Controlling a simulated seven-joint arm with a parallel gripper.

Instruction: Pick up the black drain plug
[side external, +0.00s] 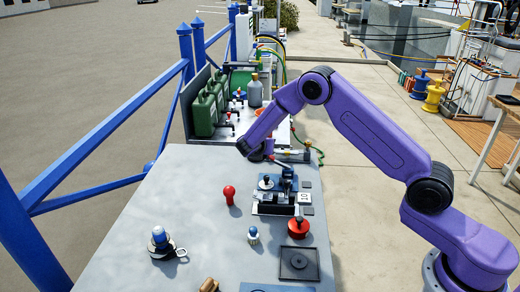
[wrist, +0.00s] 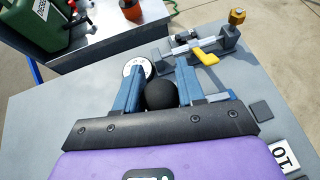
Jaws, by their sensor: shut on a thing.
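My gripper (wrist: 158,88) has its two blue fingers on either side of a round black knob (wrist: 161,96), which I take to be the black drain plug. The fingers are shut on it. Its lower part is hidden by the gripper body, so I cannot tell whether it touches anything below. In the side external view my gripper (side external: 287,183) is low over the far part of the grey table, above the dark fittings. The plug cannot be made out there.
A white disc (wrist: 138,67) lies just beyond the left finger. A valve with a yellow handle (wrist: 207,57) is beyond the right finger. On the table (side external: 190,220) stand a red knob (side external: 229,194), a red round fitting (side external: 298,229) and a blue-topped piece (side external: 159,237). Green cans (side external: 203,113) stand behind.

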